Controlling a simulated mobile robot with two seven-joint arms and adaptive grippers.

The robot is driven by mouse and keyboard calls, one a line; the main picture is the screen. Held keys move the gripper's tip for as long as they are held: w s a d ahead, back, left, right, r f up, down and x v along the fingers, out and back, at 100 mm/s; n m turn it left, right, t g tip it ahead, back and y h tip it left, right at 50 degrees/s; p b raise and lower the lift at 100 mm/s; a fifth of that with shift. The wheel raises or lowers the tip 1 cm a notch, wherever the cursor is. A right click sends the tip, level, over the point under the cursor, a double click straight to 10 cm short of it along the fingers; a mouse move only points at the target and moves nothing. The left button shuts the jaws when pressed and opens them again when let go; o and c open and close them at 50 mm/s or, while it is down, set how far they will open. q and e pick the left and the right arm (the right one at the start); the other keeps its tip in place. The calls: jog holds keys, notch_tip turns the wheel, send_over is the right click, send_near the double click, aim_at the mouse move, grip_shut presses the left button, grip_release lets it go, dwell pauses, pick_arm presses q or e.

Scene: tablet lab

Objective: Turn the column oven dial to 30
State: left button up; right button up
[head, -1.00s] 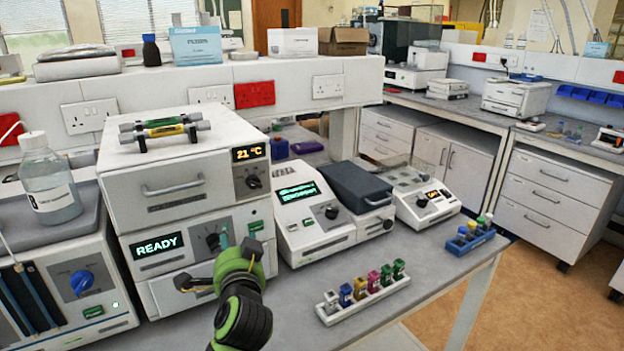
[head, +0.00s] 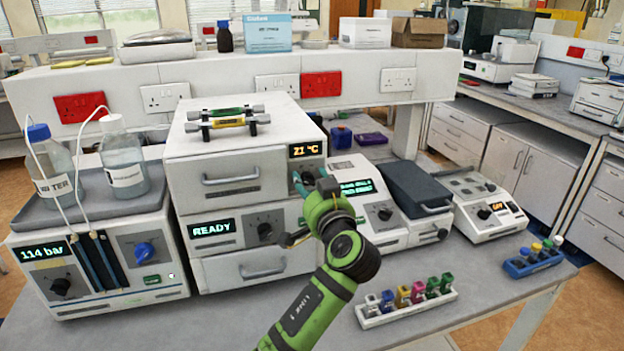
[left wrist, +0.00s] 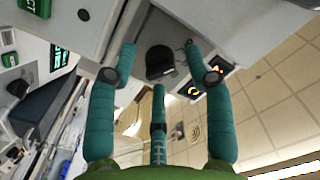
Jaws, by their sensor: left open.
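The column oven (head: 240,165) is the upper white unit of the stack, and its orange display (head: 305,149) reads 21 °C. My left gripper (head: 308,184) is at the right part of the oven's front, just below that display. In the left wrist view the black column oven dial (left wrist: 160,62) lies ahead, between the spread teal fingers of my left gripper (left wrist: 158,65). The fingers are open, one on each side of the dial, and I cannot tell whether they touch it. In the head view the gripper mostly hides the dial. My right gripper is not in view.
Below the oven, a unit reading READY (head: 213,229) has its own dial (head: 265,230). A pump unit reading 114 bar (head: 150,285) stands left, with bottles on top. A white instrument (head: 375,190) stands close right. A vial rack (head: 408,309) sits in front.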

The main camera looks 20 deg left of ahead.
pick_arm(q)
grip_shut()
jog(key=shift+m, duration=0.3)
jog(key=m+p, duration=0.2)
jog(key=m, duration=0.1)
jog(key=shift+r+m, duration=0.15)
jog(key=shift+m, duration=0.15)
jog(key=shift+m+p, duration=1.05)
jog(key=shift+m, duration=0.75)
grip_release()
jog(key=shift+w, duration=0.1)
